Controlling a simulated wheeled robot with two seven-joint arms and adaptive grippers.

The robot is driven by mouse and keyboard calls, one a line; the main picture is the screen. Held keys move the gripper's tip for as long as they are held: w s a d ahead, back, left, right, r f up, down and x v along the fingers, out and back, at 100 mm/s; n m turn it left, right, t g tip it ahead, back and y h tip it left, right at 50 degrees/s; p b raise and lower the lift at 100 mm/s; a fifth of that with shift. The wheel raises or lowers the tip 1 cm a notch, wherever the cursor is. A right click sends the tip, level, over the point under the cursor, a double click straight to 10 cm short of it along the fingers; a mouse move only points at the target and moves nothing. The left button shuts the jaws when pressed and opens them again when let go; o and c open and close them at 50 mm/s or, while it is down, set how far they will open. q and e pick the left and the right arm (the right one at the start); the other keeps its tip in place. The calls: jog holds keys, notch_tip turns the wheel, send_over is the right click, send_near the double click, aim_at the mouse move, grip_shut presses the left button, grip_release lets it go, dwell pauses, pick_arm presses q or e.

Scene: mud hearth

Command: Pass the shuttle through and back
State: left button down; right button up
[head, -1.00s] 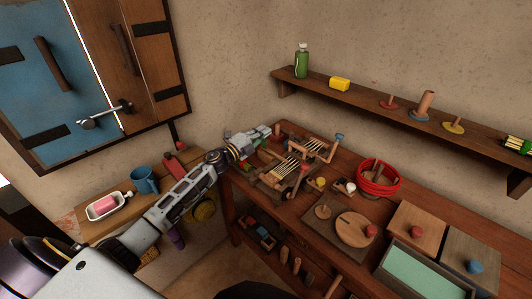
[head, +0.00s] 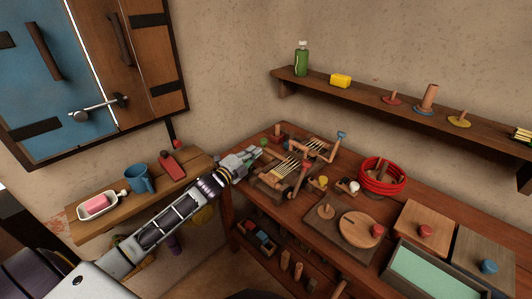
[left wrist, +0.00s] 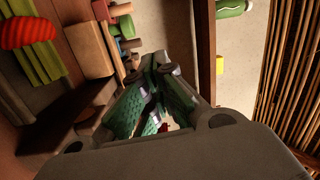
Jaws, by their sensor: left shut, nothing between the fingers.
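A small wooden loom (head: 283,172) with pale warp threads stands at the left end of the workbench. A crank with a blue knob (head: 341,135) rises at its far right. I cannot single out the shuttle among the small wooden parts. My left gripper (head: 253,153) is shut and empty, just left of the loom and seemingly above the bench's left edge. In the left wrist view its green-padded fingers (left wrist: 160,72) come together, with wooden parts beyond them. My right gripper is in neither view.
A red coil (head: 382,175), a round wooden board (head: 359,229) and lidded boxes (head: 424,222) fill the bench to the right. A wall shelf (head: 400,97) runs above. A side shelf with a blue mug (head: 139,178) stands left, near my left arm.

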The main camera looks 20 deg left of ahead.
pick_arm(q)
jog(key=shift+m+g+h, duration=0.5)
jog(key=shift+m, duration=0.3)
jog(key=shift+s+d+f+b, duration=0.35)
jog(key=shift+s+f+b, duration=0.35)
jog(key=shift+f, duration=0.2)
jog(key=shift+s+d+f+b, duration=0.35)
jog(key=shift+s+f+b, duration=0.25)
jog(key=shift+f+b, duration=0.2)
jog(key=shift+s+d+f+m, duration=0.15)
jog(key=shift+s+m, duration=0.1)
jog(key=shift+m, duration=0.05)
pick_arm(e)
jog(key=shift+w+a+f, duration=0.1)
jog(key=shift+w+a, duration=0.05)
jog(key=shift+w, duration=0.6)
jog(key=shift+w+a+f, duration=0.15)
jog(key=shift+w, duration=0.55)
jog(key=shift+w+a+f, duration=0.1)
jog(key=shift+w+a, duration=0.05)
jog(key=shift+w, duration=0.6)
pick_arm(q)
jog(key=shift+w, duration=0.1)
